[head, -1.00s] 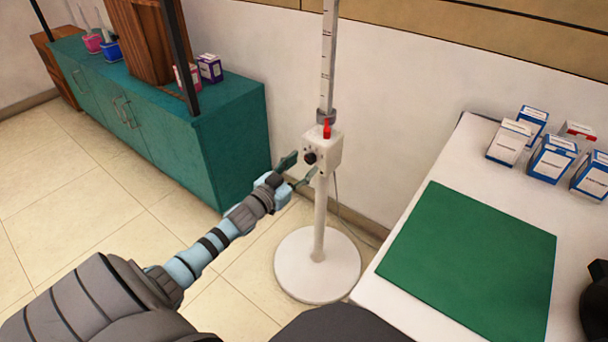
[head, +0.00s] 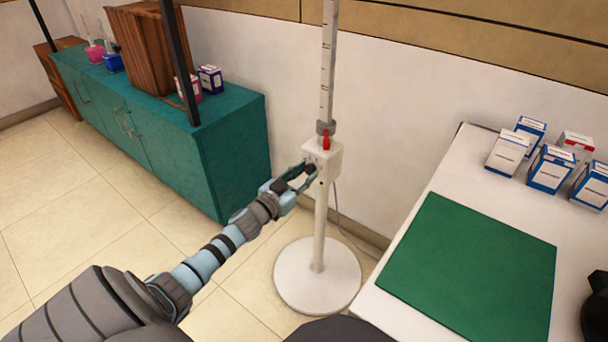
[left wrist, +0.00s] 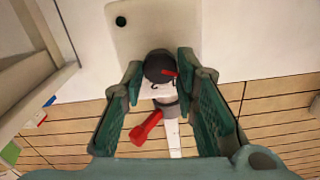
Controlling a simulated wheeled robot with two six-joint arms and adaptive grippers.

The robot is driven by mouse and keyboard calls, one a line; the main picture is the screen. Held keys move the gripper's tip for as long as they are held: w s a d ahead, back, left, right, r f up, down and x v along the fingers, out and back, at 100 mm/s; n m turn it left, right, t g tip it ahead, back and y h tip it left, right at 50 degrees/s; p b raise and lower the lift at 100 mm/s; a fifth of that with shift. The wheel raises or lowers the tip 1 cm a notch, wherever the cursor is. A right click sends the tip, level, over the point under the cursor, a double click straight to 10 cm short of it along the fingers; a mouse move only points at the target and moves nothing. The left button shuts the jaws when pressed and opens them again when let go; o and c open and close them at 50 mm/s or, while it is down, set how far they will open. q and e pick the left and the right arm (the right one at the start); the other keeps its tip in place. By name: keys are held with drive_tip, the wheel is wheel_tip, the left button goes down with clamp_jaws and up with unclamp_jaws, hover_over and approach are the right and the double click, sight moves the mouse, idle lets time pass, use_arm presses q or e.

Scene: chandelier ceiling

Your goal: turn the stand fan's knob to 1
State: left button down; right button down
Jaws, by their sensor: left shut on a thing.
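The stand fan (head: 320,215) shows in the head view as a white pole on a round base, with a white control box (head: 328,160) partway up. A dark round knob (head: 310,169) sits on the front of the box. My left gripper (head: 303,176) reaches in from the left and is shut on this knob. In the left wrist view the knob (left wrist: 158,64) lies between the two green finger pads and has a red mark on its right side. Printed marks beside it are partly hidden and too small to read surely. The fan's head is out of view.
A red lever (head: 326,141) sticks up at the top of the box. A white table (head: 392,290) with a green mat (head: 470,265) and several boxes stands at the right. A teal cabinet (head: 230,150) stands at the left.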

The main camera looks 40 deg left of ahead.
use_arm(q)
drive_tip(key=shift+m, duration=0.3)
drive_tip(key=m, duration=0.4)
drive_tip(key=shift+f+m, duration=0.1)
drive_tip(key=shift+m, duration=1.1)
drive_tip(key=shift+m+b, duration=0.35)
drive_tip(key=shift+m, duration=0.45)
use_arm(e)
drive_tip(key=shift+w+a, duration=0.1)
drive_tip(key=shift+w, duration=0.4)
drive_tip(key=shift+a, duration=0.1)
drive_tip(key=shift+s, duration=0.1)
use_arm(q)
drive_tip(key=c, duration=1.3)
unclamp_jaws()
use_arm(e)
drive_tip(key=shift+s, duration=0.1)
